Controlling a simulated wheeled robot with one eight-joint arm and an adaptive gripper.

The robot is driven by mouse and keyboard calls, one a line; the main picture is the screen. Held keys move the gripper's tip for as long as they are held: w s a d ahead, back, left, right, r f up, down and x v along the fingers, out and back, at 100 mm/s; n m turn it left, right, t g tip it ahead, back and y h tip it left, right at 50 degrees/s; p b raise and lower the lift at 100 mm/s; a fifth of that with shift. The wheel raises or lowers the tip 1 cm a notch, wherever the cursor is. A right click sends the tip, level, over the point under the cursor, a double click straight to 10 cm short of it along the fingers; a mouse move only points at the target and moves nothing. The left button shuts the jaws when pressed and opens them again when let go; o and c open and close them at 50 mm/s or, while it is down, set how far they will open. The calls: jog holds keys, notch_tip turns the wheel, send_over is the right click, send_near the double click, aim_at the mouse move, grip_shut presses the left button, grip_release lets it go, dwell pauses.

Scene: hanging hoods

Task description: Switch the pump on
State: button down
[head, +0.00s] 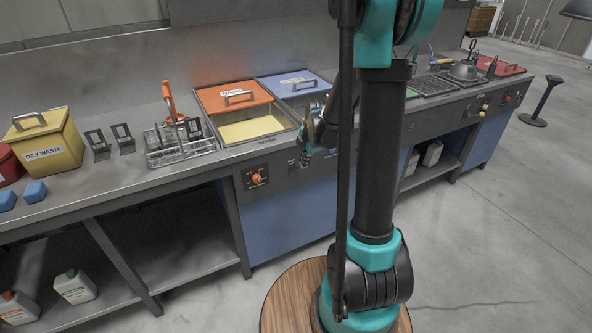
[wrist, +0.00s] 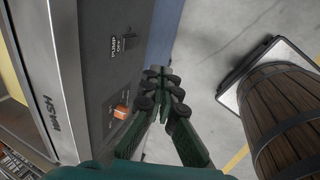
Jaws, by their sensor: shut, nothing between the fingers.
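The pump switch (wrist: 130,41) is a small dark switch on the grey front panel, next to a label reading PUMP OFF in the wrist view. My gripper (wrist: 162,78) has its dark green fingers closed together, empty. In that picture it is right of the panel and below and right of the switch, apart from it. I cannot clearly make out the pump switch in the head view.
An orange switch (wrist: 121,111) sits on the same panel, near WASH lettering. An orange knob (head: 257,179) is left of my gripper. Tanks with orange (head: 233,95) and blue (head: 292,83) lids are set in the counter. A wooden barrel (wrist: 288,115) stands on the floor.

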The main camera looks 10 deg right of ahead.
aim_at(295, 171)
jog(key=shift+w+a+f, duration=0.35)
jog(key=shift+w+f, duration=0.8)
jog(key=shift+f, duration=0.5)
jog(key=shift+w+a+f, duration=0.4)
jog(key=shift+w+f, duration=0.7)
jog(key=shift+f, duration=0.55)
jog(key=shift+w+a+f, duration=0.35)
jog(key=shift+w+f, duration=0.8)
jog(key=shift+f, duration=0.5)
jog(key=shift+w, duration=0.1)
